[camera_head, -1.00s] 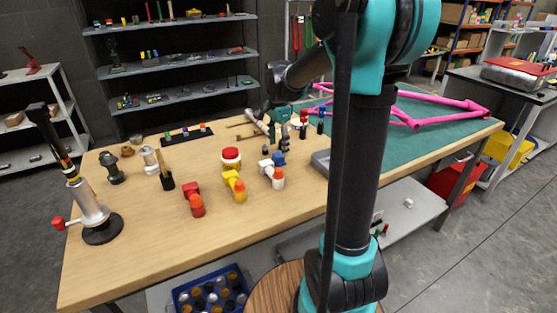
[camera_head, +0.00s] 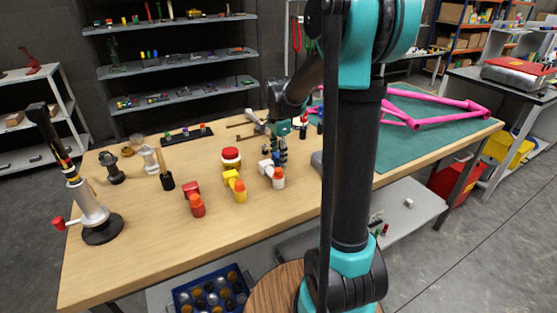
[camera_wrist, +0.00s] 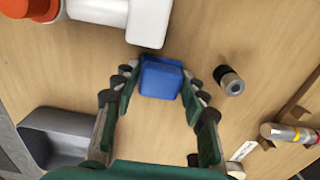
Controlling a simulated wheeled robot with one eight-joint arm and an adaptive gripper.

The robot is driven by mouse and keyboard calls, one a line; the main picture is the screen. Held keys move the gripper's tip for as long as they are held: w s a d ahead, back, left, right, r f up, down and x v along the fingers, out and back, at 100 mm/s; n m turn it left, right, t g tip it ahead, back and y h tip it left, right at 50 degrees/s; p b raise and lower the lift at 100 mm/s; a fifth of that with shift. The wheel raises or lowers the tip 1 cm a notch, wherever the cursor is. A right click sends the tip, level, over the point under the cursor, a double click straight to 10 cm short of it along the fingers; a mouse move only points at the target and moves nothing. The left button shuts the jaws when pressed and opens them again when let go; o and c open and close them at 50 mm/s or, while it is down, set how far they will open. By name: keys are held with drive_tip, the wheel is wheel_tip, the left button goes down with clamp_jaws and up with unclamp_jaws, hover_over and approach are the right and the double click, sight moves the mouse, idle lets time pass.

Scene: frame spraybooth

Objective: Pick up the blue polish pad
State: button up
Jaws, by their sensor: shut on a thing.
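The blue polish pad (camera_wrist: 160,78) is a small blue block with rounded edges on the wooden workbench. My gripper (camera_wrist: 161,82) has its green fingers on either side of the pad and is shut on it in the wrist view. In the head view my gripper (camera_head: 279,152) is low over the bench, behind the white bottle, and its fingers largely hide the pad. I cannot tell whether the pad still touches the bench.
A grey tray (camera_wrist: 58,132) is at lower left.

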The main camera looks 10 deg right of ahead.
drive_tip(key=shift+c, duration=0.8)
wheel_tip(320, 180, up, 20)
drive_tip(key=o, duration=0.4)
drive_tip(key=shift+c, duration=1.4)
drive_tip(key=shift+s, duration=0.1)
